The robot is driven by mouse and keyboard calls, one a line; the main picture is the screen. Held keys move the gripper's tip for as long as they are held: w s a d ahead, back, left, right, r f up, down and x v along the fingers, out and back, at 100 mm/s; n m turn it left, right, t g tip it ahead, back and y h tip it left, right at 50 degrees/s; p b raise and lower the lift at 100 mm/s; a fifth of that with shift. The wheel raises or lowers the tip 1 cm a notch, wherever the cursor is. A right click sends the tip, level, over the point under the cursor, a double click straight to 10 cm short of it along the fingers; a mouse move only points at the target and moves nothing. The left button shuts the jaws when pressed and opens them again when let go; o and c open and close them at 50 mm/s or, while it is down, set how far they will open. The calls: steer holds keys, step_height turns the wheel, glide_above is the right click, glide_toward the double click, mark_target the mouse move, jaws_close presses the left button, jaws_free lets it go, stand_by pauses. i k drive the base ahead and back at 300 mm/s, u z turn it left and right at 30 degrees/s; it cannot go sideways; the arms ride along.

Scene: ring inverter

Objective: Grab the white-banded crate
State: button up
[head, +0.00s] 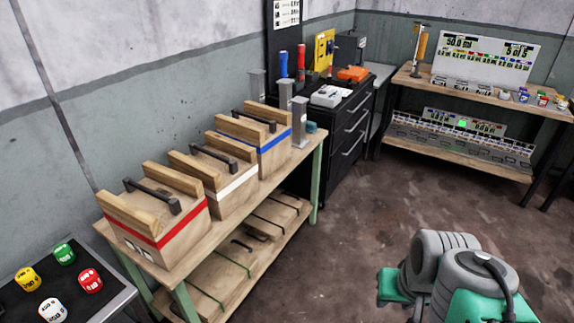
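The white-banded crate (233,203) is a light wooden box with a white stripe around its upper part and a dark handle on top. It stands upright on the wooden bench (312,160) along the left wall, between a red-banded crate (182,238) and a blue-banded crate (274,158). Its front side and top are clear to see; the red-banded crate hides part of its near side. My gripper is not in view, and nothing is seen touching the crate. Grey and green rounded parts at the lower right appear to be my own arm.
Flat boxes lie on the bench's lower shelf (225,277). A dark table (100,300) with several coloured blocks stands at the lower left. A black drawer cabinet (345,130) stands behind the bench, and another workbench (405,80) at the back right. The floor between is open.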

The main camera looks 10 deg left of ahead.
mark_target(227, 167)
steer(key=z, duration=0.25)
steer(key=i, duration=3.15)
steer(key=u, duration=5.3)
steer(key=i, duration=0.5)
steer(key=z, duration=0.05)
